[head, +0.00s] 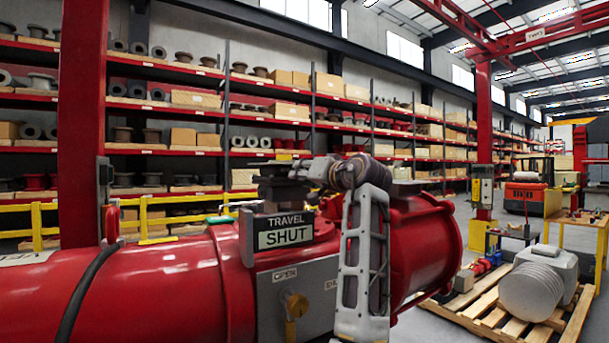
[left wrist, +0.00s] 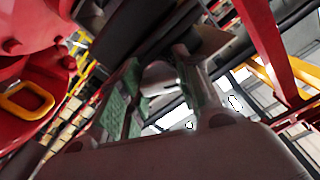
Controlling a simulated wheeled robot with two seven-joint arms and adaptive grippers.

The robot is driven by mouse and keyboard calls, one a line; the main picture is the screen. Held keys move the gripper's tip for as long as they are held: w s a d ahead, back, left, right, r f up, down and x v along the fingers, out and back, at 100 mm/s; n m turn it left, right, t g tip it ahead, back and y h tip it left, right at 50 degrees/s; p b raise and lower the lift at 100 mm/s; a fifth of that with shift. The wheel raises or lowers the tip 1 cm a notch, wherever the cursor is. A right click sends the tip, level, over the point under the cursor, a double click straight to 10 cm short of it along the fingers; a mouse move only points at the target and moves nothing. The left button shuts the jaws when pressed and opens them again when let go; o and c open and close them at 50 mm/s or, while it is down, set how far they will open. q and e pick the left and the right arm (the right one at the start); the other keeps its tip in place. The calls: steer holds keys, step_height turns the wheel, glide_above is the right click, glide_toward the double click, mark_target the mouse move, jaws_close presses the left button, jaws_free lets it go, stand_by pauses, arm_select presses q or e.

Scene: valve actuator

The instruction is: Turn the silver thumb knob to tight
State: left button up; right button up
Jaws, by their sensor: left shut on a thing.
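A red valve actuator (head: 150,285) lies across the head view, with a black and white TRAVEL SHUT sign (head: 284,232) on it. My left gripper (head: 308,172) is at the dark fitting (head: 277,182) above the sign. In the left wrist view its two green-padded fingers (left wrist: 158,78) stand on either side of a small silver piece, which seems to be the thumb knob (left wrist: 157,72), under a dark body. The gripper is shut on it. The knob cannot be made out in the head view. My right gripper is not in view.
A brass key-like lever (head: 294,306) sits on the grey panel (head: 270,285) marked OPEN. A yellow rail (head: 150,220) runs behind the actuator. A wooden pallet (head: 500,320) with a grey motor (head: 535,285) stands on the floor at right.

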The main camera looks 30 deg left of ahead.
arm_select(q)
steer(key=shift+m, duration=0.3)
steer(key=m+p, duration=0.3)
steer(key=m, duration=0.2)
steer(key=shift+r+m, duration=0.1)
steer(key=shift+m, duration=0.2)
steer(key=m+p, duration=0.2)
steer(key=m, duration=0.1)
steer(key=shift+m+p, duration=0.3)
steer(key=shift+m, duration=0.1)
steer(key=shift+m+p, duration=0.5)
steer(key=shift+m, duration=0.4)
steer(key=o, duration=1)
steer(key=shift+o, duration=0.2)
